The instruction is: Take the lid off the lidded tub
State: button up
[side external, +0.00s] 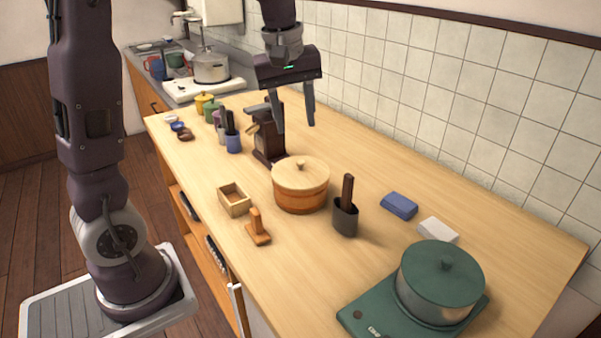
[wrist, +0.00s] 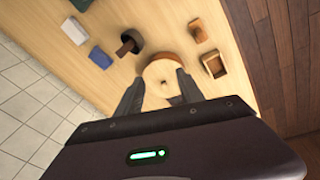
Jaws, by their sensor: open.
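The lidded tub (side external: 301,196) is a round wooden tub standing upright near the middle of the counter. Its pale wooden lid (side external: 289,178) sits flat on top, with a small round knob (side external: 300,165) at the centre. My gripper (side external: 295,127) is open and empty, fingers pointing down, above the tub and apart from it; in the side view it appears over the tub's far side. In the wrist view the lid (wrist: 155,70) and its knob show between and beyond the two fingers, which partly cover the tub's edges.
A dark holder (side external: 345,219) with a wooden handle stands close right of the tub. A small open wooden box (side external: 235,205) and a wooden stand (side external: 257,237) are at its left front. A brown wooden device (side external: 266,140) stands behind. A green pot (side external: 440,275) is at lower right.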

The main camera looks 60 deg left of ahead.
aim_at(301, 161)
jog(key=w+a+f+n, duration=0.2)
jog(key=a+f, duration=0.1)
jog(key=w+a+f+n+g, duration=0.1)
jog(key=w+a+f+n, duration=0.1)
jog(key=w+a+f, duration=0.1)
jog(key=w+a+f+n+g, duration=0.1)
jog(key=w+a+f+n, duration=0.1)
jog(key=a+f, duration=0.2)
jog(key=shift+w+f+n+y, duration=0.1)
jog(key=shift+w+n+y, duration=0.15)
jog(key=shift+n+y, duration=0.15)
jog(key=f, duration=0.4)
jog(key=w+f, duration=0.1)
jog(key=f, duration=0.2)
grip_shut()
